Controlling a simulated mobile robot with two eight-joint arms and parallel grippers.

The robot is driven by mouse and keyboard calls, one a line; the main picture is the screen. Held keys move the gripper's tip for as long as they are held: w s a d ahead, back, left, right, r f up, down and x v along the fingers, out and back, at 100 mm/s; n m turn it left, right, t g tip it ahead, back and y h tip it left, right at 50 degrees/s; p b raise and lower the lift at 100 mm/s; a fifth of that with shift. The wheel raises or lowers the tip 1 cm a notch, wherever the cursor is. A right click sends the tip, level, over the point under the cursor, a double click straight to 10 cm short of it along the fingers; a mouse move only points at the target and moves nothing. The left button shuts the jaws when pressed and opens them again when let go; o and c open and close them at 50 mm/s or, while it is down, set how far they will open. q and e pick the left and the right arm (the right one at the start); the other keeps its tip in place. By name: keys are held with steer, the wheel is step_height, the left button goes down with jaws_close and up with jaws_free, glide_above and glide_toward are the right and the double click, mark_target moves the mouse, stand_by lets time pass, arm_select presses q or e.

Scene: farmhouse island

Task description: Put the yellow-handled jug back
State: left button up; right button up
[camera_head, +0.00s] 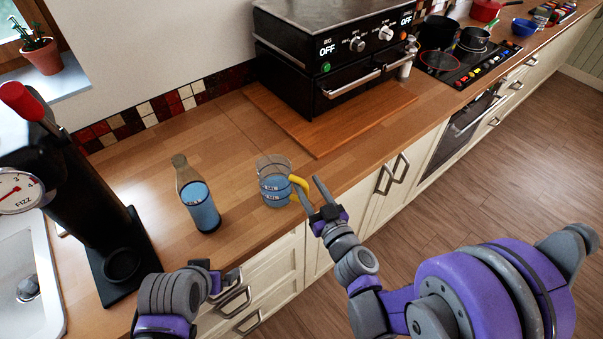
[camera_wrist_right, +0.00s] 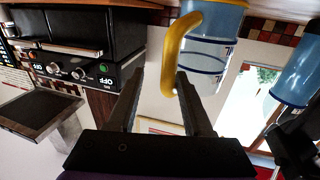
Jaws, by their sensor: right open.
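The yellow-handled jug (camera_head: 274,184) is a clear jug with blue liquid, upright on the wooden counter near its front edge. Its yellow handle (camera_head: 299,187) faces right, towards my right gripper (camera_head: 320,196). The right gripper is open, with its fingers at the handle. In the right wrist view the yellow handle (camera_wrist_right: 178,50) shows between the open fingers (camera_wrist_right: 165,95), and the jug body (camera_wrist_right: 212,55) is beyond it. I cannot tell whether the fingers touch the handle. My left gripper (camera_head: 218,284) is low in front of the counter, and its jaws are not clear.
A clear bottle with blue liquid (camera_head: 200,205) stands left of the jug. A black fizz machine (camera_head: 65,190) is at the left beside the sink (camera_head: 35,270). A wooden board (camera_head: 345,120) lies under the black oven (camera_head: 335,50). Counter behind the jug is clear.

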steer(key=shift+s+d, duration=0.15)
steer(key=shift+s, duration=0.3)
steer(key=shift+o, duration=0.3)
steer(key=o, duration=0.7)
steer(key=shift+o, duration=0.2)
